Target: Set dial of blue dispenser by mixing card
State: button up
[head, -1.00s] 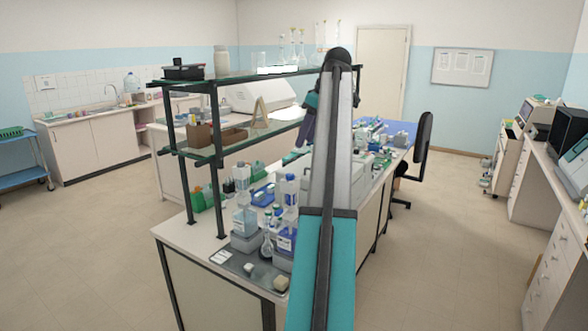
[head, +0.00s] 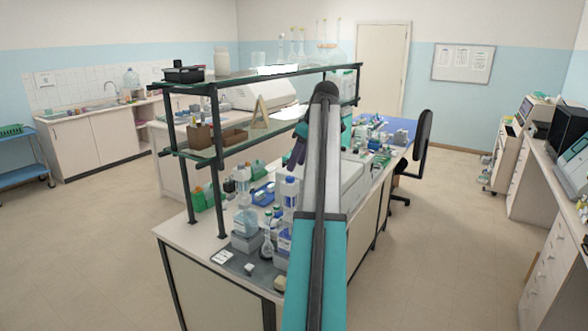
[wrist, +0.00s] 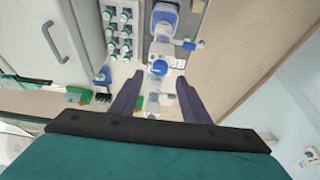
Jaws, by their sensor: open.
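My gripper (wrist: 156,85) is open and empty in the wrist view, its two dark fingers apart above the bench. In the head view part of my gripper (head: 298,150) shows beside the shelf, mostly hidden by my arm. A blue-and-white device (wrist: 163,20) with knobs stands beyond the fingertips in the wrist view; I cannot tell whether it is the blue dispenser. A smaller blue piece (wrist: 103,76) lies near the left fingertip. I cannot make out a dial or the mixing card.
A rack of several capped vials (wrist: 117,35) stands left of the device, with green items (wrist: 77,96) below it. The floor (head: 445,235) at right is clear.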

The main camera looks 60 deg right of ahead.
aim_at(291, 177)
jog(key=shift+p+x, duration=0.95)
jog(key=shift+x, duration=1.8)
